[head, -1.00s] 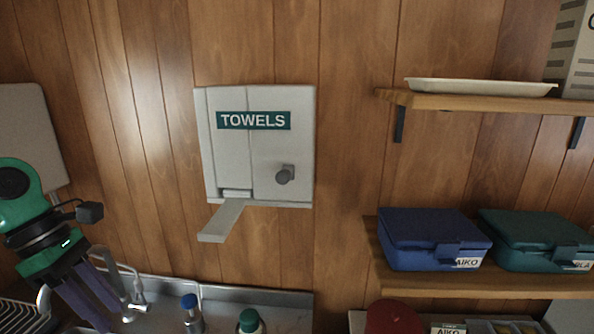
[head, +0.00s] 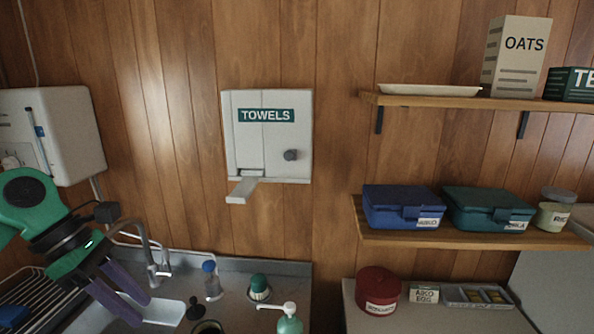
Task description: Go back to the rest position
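My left gripper (head: 145,312) is at the lower left of the head view, above the sink area, with its two purple fingers pointing down and to the right. The fingers stand apart, with a gap between them. A white flat patch (head: 168,312) shows just past the fingertips; I cannot tell whether it is a loose thing or part of the sink, and it does not clearly touch the fingers. My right gripper is not in view.
A tap (head: 150,252) and dish rack (head: 35,295) are close to the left gripper. A blue-capped bottle (head: 213,285), green-topped brush (head: 259,288) and soap pump (head: 289,322) stand nearby. A towel dispenser (head: 268,158) hangs on the wall; shelves (head: 470,237) are right.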

